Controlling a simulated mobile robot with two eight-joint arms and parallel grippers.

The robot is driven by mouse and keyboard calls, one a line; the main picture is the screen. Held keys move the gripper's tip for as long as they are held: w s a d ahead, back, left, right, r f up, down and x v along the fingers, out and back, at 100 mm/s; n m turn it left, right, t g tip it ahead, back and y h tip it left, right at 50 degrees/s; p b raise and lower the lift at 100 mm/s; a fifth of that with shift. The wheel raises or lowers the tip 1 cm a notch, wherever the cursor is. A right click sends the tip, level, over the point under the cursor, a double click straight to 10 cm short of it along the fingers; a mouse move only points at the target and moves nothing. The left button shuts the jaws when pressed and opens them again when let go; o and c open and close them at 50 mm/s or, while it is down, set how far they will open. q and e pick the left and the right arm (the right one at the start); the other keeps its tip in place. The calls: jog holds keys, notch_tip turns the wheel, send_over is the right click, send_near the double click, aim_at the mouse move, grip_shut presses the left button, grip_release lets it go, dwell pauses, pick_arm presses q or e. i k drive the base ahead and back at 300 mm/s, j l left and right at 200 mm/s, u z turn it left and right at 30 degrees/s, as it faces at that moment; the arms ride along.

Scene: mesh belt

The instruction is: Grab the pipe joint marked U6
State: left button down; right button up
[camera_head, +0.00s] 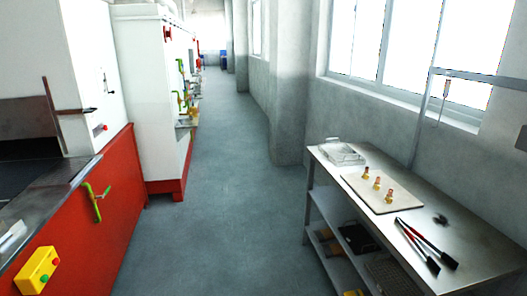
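Three small brass-coloured pipe joints stand on a pale board on the metal workbench at the right. One is at the back left (366,173), one is in the middle (377,182), and one is at the front (389,196). They are too small for me to read any marking, so I cannot tell which is U6. The board (401,206) lies flat on the bench top. Neither of my grippers shows in the head view.
The workbench (482,239) also holds a wire basket (341,152), red-and-black tongs (427,246) and a small dark object (441,220). Its lower shelves hold trays. A wall stands behind it. Red-and-white machines (100,215) line the left. The grey floor (220,190) between is clear.

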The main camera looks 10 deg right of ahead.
aim_at(365, 176)
jog(key=i+z, duration=0.15)
jog(key=i, duration=0.35)
jog(key=i+j+z, duration=0.2)
jog(key=i, duration=0.35)
jog(key=i+j+z, duration=0.15)
jog(key=i, duration=0.35)
jog(key=i+z, duration=0.35)
jog(key=i, duration=0.15)
jog(key=i+z, duration=0.35)
jog(key=i+j+z, duration=0.4)
jog(key=i, duration=0.2)
jog(key=i+j+z, duration=0.15)
jog(key=i, duration=0.25)
